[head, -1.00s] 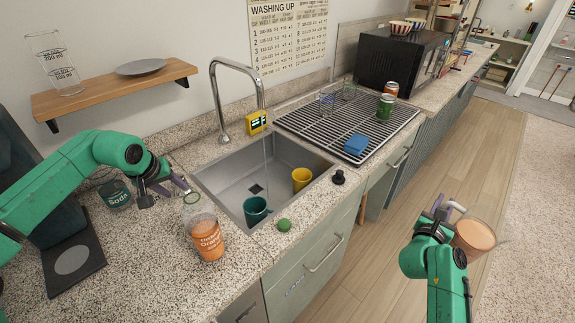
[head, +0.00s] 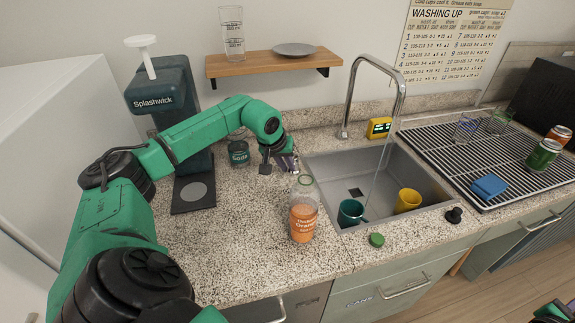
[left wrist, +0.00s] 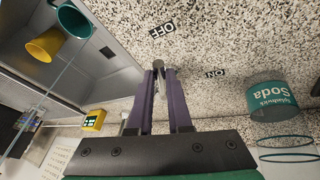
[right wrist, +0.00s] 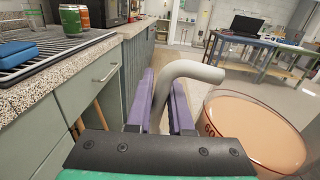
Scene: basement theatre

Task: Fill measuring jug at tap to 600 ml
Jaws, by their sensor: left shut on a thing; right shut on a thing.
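The tap (head: 372,64) arches over the sink (head: 328,177), and a thin stream of water falls from it into the basin. My left gripper (head: 283,166) is shut on a small grey lever (left wrist: 158,65) on the counter, left of the sink, between OFF and ON labels. In the right wrist view, my right gripper (right wrist: 165,100) is shut on the pale curved handle (right wrist: 196,70) of a measuring jug (right wrist: 255,128). The jug looks full of something orange and has markings on its side; its level cannot be read. In the head view the jug is out of frame.
A teal cup (head: 350,212) and yellow cup (head: 408,200) stand in the sink. An orange-drink bottle (head: 303,215) stands near the front edge. A yellow display box (head: 378,127) is behind the sink.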

